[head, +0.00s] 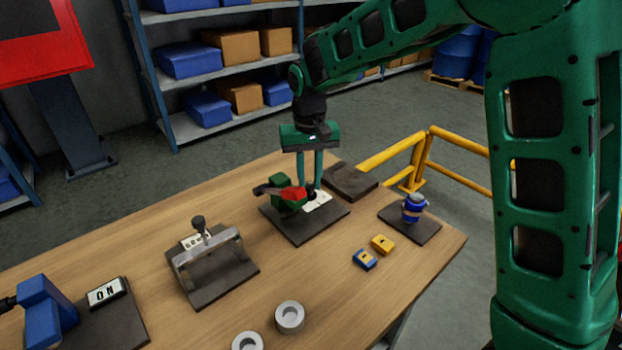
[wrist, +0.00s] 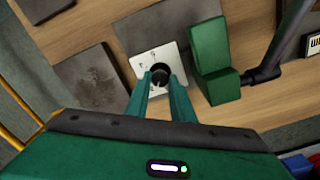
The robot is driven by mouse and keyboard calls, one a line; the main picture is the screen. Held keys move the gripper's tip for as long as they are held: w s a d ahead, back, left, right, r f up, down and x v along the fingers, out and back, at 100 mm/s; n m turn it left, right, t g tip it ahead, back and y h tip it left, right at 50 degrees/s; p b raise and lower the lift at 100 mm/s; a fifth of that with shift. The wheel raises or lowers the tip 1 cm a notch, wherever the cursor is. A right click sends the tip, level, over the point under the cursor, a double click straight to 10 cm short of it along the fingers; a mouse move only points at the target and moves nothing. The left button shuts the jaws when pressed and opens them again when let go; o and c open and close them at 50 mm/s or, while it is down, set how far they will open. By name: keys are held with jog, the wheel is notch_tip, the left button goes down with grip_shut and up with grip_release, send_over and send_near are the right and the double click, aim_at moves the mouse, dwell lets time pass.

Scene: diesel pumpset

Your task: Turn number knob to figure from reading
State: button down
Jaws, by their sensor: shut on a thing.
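The number knob (wrist: 160,75) is black and round, and stands on a white plate (wrist: 180,62) with small dark marks that I cannot read. In the head view the white plate (head: 318,200) sits on a dark base (head: 297,230), beside a green block with a red part. My gripper (wrist: 166,88) reaches down over the plate, with one green finger on each side of the knob, shut on it. In the head view my gripper (head: 312,186) stands upright over the plate, and the fingers hide most of the knob. No reading can be made out.
The green block (wrist: 208,62) with its dark handle stands close to the right of my fingers in the wrist view. On the table are a metal bracket (head: 207,256), a blue-capped part (head: 413,207), an ON sign (head: 105,292) and grey rings (head: 290,316). A yellow rail (head: 395,155) stands behind.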

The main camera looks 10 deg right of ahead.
aim_at(310, 184)
jog(key=shift+w+d+r+m, duration=0.15)
jog(key=shift+w+m, duration=0.1)
jog(key=shift+m, duration=0.15)
jog(key=c, duration=1.5)
grip_release()
jog(key=shift+c, duration=0.2)
jog(key=shift+s, duration=0.1)
notch_tip(310, 184, up, 11)
jog(key=shift+f, duration=0.2)
